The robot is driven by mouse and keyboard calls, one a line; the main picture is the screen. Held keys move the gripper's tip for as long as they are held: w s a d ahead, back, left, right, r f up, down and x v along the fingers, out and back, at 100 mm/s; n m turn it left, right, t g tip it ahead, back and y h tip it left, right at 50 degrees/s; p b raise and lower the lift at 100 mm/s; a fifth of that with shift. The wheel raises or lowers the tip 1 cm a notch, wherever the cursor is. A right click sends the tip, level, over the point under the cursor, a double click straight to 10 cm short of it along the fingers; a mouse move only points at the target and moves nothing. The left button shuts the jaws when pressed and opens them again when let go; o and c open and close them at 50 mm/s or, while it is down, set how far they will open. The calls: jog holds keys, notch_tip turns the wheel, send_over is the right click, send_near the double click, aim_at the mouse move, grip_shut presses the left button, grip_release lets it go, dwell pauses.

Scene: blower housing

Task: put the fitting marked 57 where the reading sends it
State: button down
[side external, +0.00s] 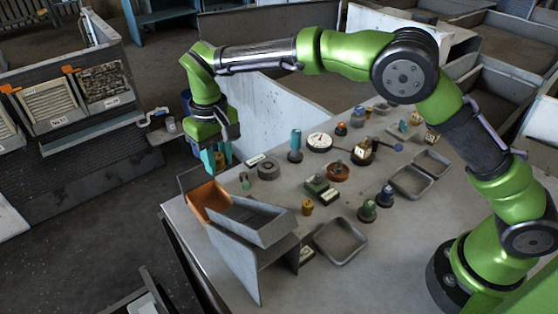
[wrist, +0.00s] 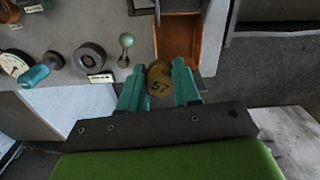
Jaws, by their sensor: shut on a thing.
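My gripper (wrist: 160,88) is shut on the yellow-brown fitting marked 57 (wrist: 159,78), its number facing the wrist camera. In the side view my gripper (side external: 220,160) hangs above the far-left table edge, and the fitting is hard to make out between the teal fingers. An orange-lined compartment (side external: 207,198) lies just below and slightly left of the fingers; it also shows beyond the fitting in the wrist view (wrist: 180,40). A grey tray-like compartment (side external: 250,222) adjoins it. A white round dial (side external: 319,142) stands on the table; its reading is too small to tell.
A dark ring-shaped part (side external: 268,169), a teal-topped part (side external: 295,145) and a small green knob (side external: 245,181) stand near my gripper. Shallow grey trays lie at the front (side external: 340,241) and right (side external: 411,182). Several other fittings crowd the table's middle.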

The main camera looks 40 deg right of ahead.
jog(key=shift+w+a+r, duration=0.3)
jog(key=shift+a, duration=0.25)
jog(key=shift+m, duration=0.6)
jog(key=shift+a+f, duration=0.1)
jog(key=shift+f, duration=2.35)
jog(key=c, duration=0.7)
grip_release()
jog(key=shift+c, duration=0.2)
notch_tip(320, 180, up, 17)
